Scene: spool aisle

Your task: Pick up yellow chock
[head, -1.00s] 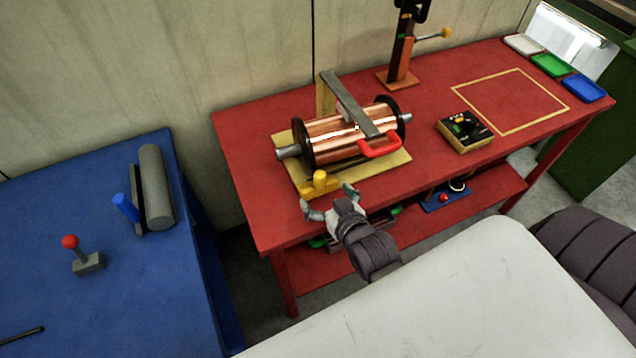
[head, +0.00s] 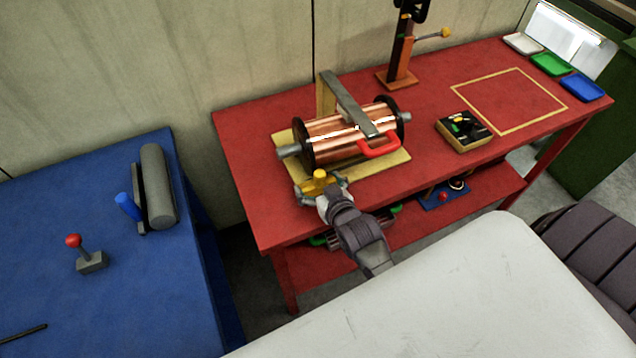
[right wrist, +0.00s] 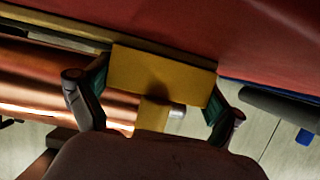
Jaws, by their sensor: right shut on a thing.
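The yellow chock (head: 320,178) sits at the front left edge of the wooden base under the copper spool (head: 335,137). My right gripper (head: 321,190) is at the chock from the front, its fingers on either side of it. In the right wrist view the chock (right wrist: 160,80) shows as a yellow block between the two fingers (right wrist: 155,100), which are shut on it. The chock seems still low at the spool base; I cannot tell whether it is lifted. My left gripper is not in view.
The red table (head: 245,150) carries the spool, with a grey bar and red handle (head: 378,148) over it. A black-topped box (head: 463,130) and a post stand (head: 400,60) are to the right. A blue table (head: 60,220) stands at left.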

